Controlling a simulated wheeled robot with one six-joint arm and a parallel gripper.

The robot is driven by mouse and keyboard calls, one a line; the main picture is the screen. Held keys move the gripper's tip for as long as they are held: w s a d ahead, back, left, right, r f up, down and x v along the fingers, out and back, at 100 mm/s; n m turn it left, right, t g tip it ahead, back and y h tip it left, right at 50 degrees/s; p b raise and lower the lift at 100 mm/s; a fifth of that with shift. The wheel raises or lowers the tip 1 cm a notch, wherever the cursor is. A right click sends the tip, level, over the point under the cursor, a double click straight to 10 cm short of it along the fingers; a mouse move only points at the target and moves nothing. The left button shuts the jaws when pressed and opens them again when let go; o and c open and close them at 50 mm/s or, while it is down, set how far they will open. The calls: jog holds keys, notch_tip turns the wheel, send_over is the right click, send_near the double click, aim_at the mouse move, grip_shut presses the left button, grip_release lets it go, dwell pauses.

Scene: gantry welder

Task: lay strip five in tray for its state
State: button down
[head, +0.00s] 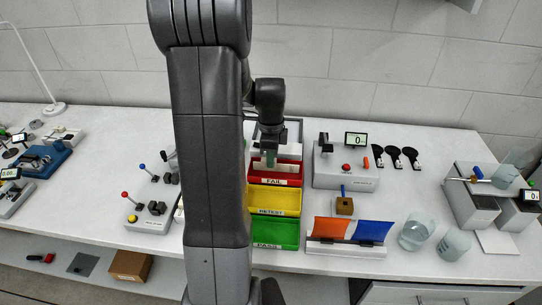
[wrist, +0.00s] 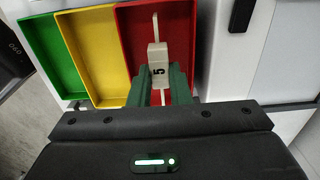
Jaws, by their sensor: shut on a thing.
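Strip five (wrist: 157,57) is a slim cream piece with a wider block marked "5". My gripper (wrist: 160,84) has green fingers shut on this block and holds it over the red tray (wrist: 184,22). In the head view my gripper (head: 270,160) is at the red tray (head: 291,183), labelled FAIL. The yellow tray (head: 290,199), labelled RETEST, and the green tray (head: 289,232), labelled PASS, stand in front of it. I cannot tell whether the strip touches the red tray's floor. My arm hides the area left of the trays.
A grey tester (head: 345,178) with a display (head: 356,139) stands right of the trays. An orange and blue holder (head: 345,247) and glass beakers (head: 415,232) are at the front right. A lever box (head: 148,222) is left of my arm.

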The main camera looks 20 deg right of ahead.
jog(key=shift+f, duration=0.45)
jog(key=c, duration=1.3)
grip_release()
jog(key=shift+c, duration=0.2)
jog(key=shift+r, duration=0.55)
notch_tip(320, 180, up, 12)
